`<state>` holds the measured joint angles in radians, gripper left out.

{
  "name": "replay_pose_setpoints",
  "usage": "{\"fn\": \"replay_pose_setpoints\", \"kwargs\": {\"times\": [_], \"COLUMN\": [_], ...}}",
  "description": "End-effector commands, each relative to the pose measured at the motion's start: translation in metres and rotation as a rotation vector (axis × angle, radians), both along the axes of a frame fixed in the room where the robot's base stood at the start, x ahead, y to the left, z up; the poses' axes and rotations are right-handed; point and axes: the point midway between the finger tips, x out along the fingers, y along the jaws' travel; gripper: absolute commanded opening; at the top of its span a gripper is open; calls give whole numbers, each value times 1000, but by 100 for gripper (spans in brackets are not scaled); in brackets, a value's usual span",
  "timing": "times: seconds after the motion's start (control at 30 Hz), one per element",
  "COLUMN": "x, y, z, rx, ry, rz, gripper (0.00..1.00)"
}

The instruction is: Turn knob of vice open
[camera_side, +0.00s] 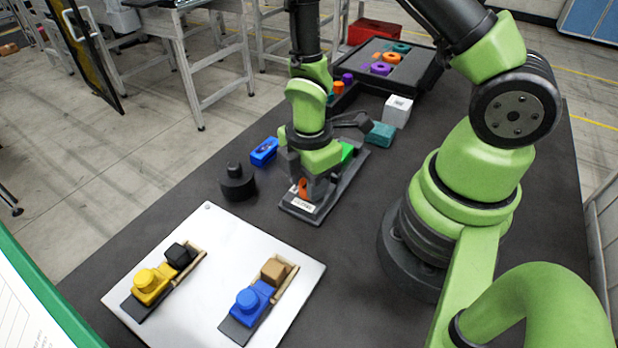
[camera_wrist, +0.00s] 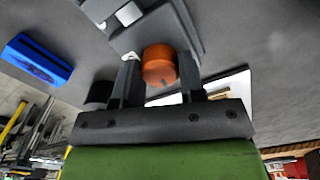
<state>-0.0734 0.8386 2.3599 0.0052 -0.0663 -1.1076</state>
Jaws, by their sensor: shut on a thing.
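The grey vice (camera_side: 327,198) stands on the dark table, with a white label at its near end and a green part toward its far end. Its orange knob (camera_side: 303,187) shows partly beneath my gripper (camera_side: 308,184) in the side view. In the wrist view the round orange knob (camera_wrist: 160,63) sits between the two dark fingers of my gripper (camera_wrist: 158,75), one on each side. My gripper is shut on the knob. The vice body (camera_wrist: 165,30) lies just beyond it. The inside of the vice's jaws is hidden in the side view.
A blue block (camera_side: 264,151) and a black knobbed cylinder (camera_side: 237,183) stand left of the vice. A teal block (camera_side: 380,134) and white cube (camera_side: 397,111) are behind right. A white board (camera_side: 215,262) with two fixtures lies in front. A dark tray (camera_side: 423,74) is at the back.

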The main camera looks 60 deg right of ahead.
Motion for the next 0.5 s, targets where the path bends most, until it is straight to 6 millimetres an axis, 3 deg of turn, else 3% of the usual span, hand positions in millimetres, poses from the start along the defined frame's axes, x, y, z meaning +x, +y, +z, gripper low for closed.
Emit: {"fn": "replay_pose_setpoints", "kwargs": {"times": [0.5], "x": [-1], "y": [-1], "z": [0], "rx": [-1], "ry": [2], "rz": [-458], "gripper": [13]}}
